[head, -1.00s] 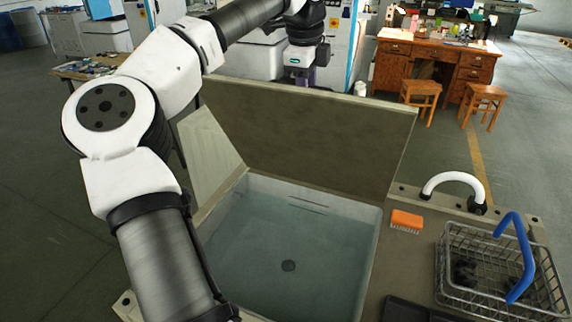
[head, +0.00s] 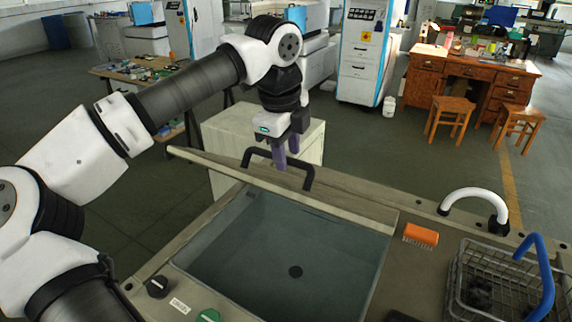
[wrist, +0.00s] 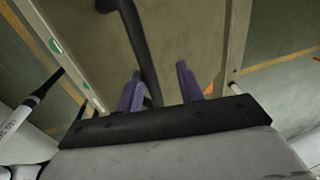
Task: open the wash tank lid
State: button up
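The wash tank (head: 330,285) is open below its lid (head: 300,200), and water with a dark round drain shows inside. The lid is hinged at the far side and stands partly open, tilted over the tank; I see it almost edge-on. Its black handle (head: 249,153) sticks up from the outer face. My gripper (head: 286,158) points down at the handle. In the wrist view, the purple fingers of my gripper (wrist: 158,90) are apart, and the dark handle (wrist: 138,42) runs between them, nearer the left finger. Whether a finger touches it is unclear.
An orange brush (head: 421,235), a white curved spout (head: 472,196) and a wire basket (head: 500,285) with a blue handle are on the right deck. Black and green knobs (head: 157,286) are at the front left. A pale cabinet (head: 222,130) stands behind the lid.

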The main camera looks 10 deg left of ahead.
jog(key=shift+s+a+f, duration=0.2)
jog(key=shift+s+f, duration=0.45)
jog(key=shift+s, duration=0.05)
jog(key=w+d+r+p, duration=0.1)
jog(key=w+r, duration=0.2)
jog(key=r, duration=0.4)
jog(key=w+d+r+p, duration=0.1)
jog(key=w+r+p, duration=0.1)
jog(key=r, duration=0.5)
jog(key=shift+w+d+r, duration=0.2)
jog(key=shift+w+r, duration=0.1)
jog(key=shift+w, duration=0.1)
dwell(0.6)
jog(key=shift+f, duration=0.1)
dwell(0.4)
